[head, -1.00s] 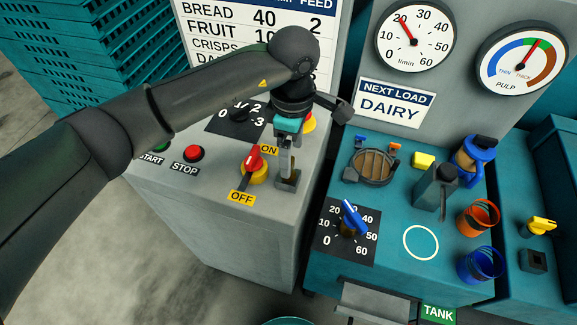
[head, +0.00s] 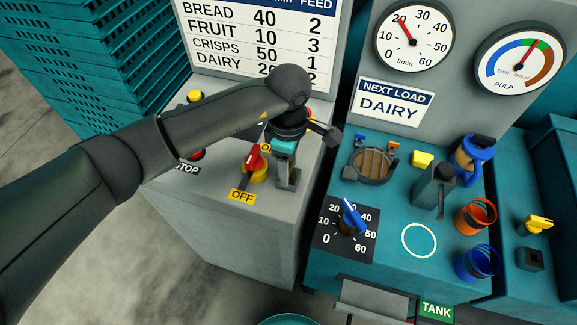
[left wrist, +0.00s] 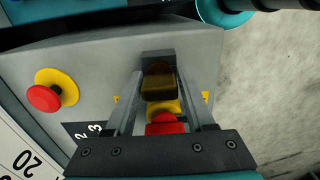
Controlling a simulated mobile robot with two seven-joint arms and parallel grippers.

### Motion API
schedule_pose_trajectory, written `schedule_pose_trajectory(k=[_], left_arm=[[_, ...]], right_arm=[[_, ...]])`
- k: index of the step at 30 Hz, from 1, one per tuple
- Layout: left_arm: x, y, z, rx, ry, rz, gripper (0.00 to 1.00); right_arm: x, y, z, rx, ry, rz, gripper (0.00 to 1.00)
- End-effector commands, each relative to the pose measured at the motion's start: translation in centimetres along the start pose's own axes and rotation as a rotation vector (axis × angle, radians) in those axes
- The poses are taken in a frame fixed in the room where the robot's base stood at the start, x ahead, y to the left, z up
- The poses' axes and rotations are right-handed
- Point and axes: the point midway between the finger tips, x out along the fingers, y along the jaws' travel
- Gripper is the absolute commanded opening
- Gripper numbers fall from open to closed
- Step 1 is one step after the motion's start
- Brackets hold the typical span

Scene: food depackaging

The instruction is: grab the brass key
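The brass key (left wrist: 158,86) shows in the left wrist view as a dark yellow block, upright at a small grey holder on the grey cabinet top. My left gripper (left wrist: 160,80) points down over it, one finger on each side. The fingers stand apart, and I cannot see firm contact with the key. In the head view the left gripper (head: 287,182) is at the front right of the cabinet top. It hides the key there. My right gripper is in neither view.
A red switch on a yellow base (head: 254,165) stands close left of the gripper; it also shows in the wrist view (left wrist: 165,122). A red button (left wrist: 44,98) is near. The teal console (head: 385,225) to the right carries a blue-handled dial (head: 352,216), cups and a grey jug.

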Motion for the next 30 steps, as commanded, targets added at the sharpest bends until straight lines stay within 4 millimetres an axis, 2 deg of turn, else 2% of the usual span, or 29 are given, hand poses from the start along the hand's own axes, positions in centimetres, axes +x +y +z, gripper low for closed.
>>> schedule_pose_trajectory(k=[2,14,25,30], left_arm=[[0.0,0.0,0.0,0.0,0.0,0.0,0.44],[0.0,0.0,0.0,0.0,0.0,0.0,0.0],[-0.2,0.1,0.0,0.0,0.0,0.001,0.0],[-1.4,0.1,0.0,0.0,0.0,0.003,0.0]], right_arm=[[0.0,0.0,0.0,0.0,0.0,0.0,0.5],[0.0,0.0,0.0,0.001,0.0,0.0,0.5],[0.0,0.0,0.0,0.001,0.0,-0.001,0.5],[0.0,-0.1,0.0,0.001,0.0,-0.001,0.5]])
